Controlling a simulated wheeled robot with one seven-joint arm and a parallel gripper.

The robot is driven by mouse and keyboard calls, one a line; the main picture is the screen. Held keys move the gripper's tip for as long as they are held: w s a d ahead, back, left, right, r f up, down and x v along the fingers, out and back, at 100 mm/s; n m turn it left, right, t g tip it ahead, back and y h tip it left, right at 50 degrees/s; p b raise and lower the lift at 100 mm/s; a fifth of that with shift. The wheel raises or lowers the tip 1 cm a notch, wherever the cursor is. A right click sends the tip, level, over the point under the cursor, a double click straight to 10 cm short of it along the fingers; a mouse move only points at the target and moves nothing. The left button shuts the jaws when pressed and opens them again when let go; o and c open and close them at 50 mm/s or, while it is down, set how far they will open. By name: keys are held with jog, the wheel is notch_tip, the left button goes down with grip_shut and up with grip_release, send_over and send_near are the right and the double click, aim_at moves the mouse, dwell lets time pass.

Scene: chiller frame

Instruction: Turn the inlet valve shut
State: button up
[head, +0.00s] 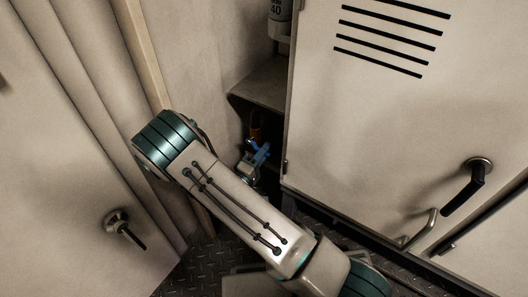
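A small blue part (261,154), which looks like the inlet valve's handle, shows in the dark gap to the left of the tall locker door. An orange part (255,127) stands just above and behind it. A small pale grey piece touches the blue part at its lower left; I cannot tell whether it is valve body or part of my gripper. My arm crosses the middle of the view and covers the area below and left of the valve.
The vented locker door (385,125) closes off the right side. A door with a dark handle (124,229) stands left. Tread-plate floor (196,270) shows below.

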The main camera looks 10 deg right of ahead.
jog(key=shift+o, duration=1.1)
jog(key=shift+f, duration=0.3)
jog(key=shift+r, duration=0.1)
jog(key=shift+s+a, duration=0.2)
jog(key=p+v, duration=0.3)
jog(key=v, duration=1)
jog(key=shift+p, duration=0.3)
jog(key=shift+s+a, duration=0.1)
jog(key=shift+s, duration=0.05)
